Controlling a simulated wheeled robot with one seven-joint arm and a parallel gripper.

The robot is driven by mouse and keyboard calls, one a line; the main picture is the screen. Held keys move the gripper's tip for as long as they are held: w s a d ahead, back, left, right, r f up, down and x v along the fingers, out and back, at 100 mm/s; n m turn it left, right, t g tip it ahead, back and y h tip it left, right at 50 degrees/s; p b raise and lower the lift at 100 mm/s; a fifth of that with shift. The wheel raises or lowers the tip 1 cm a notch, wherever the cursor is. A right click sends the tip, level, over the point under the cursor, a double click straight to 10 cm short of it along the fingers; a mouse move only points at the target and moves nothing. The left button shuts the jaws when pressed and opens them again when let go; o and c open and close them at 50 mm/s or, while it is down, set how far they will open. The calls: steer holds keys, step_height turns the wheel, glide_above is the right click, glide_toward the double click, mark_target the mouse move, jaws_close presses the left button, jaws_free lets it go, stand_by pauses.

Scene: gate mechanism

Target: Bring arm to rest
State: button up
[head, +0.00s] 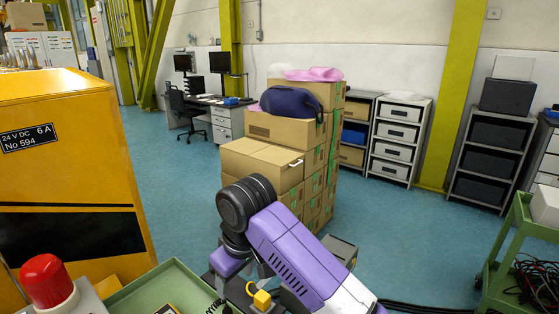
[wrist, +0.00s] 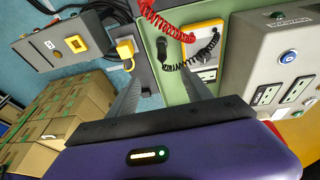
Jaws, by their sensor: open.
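My arm, purple with black joints, reaches up from the bottom of the head view and bends over, with its hand pointing down. My gripper (wrist: 163,75) is open in the wrist view, its two grey fingers spread apart with nothing held between them. In the head view my gripper (head: 238,287) is partly hidden by my own arm. A yellow connector (wrist: 125,48) appears just beyond the left finger in the wrist view. It also shows beside my arm in the head view (head: 261,299). I cannot tell whether a finger touches it.
A grey control box (wrist: 272,65) with buttons stands right of the gripper. Red coiled cable (wrist: 165,22) hangs over the green tray (head: 165,288). Stacked cardboard boxes (head: 270,160) stand behind my arm; a green cart (head: 492,270) stands right. Blue floor between is mostly clear.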

steer(key=w+a+r+m+t+y+b, duration=0.1)
steer(key=a+m+t+y, duration=0.1)
steer(key=a+t+y, duration=0.45)
steer(key=s+d+f+m+t+h+b, duration=0.2)
steer(key=s+d+f+m+t, duration=0.25)
steer(key=s+d, duration=0.65)
steer(key=s+d+f+m+t+h+b, duration=0.25)
steer(key=s+d+m+t, duration=0.2)
steer(key=s+d, duration=0.6)
steer(key=s+d+f+g+h+b, duration=0.1)
steer(key=s+d+f, duration=0.1)
steer(key=s+d, duration=0.3)
steer(key=s+d+f+g+h+b, duration=0.1)
steer(key=s+d+f, duration=0.2)
steer(key=s, duration=0.8)
steer(key=s+d+f+g+h+b, duration=0.1)
steer(key=s+d+f+h, duration=0.1)
steer(key=s+d, duration=0.4)
steer(key=shift+s+d+f+n, duration=0.2)
steer(key=shift+s+d+n, duration=0.1)
steer(key=shift+s, duration=0.9)
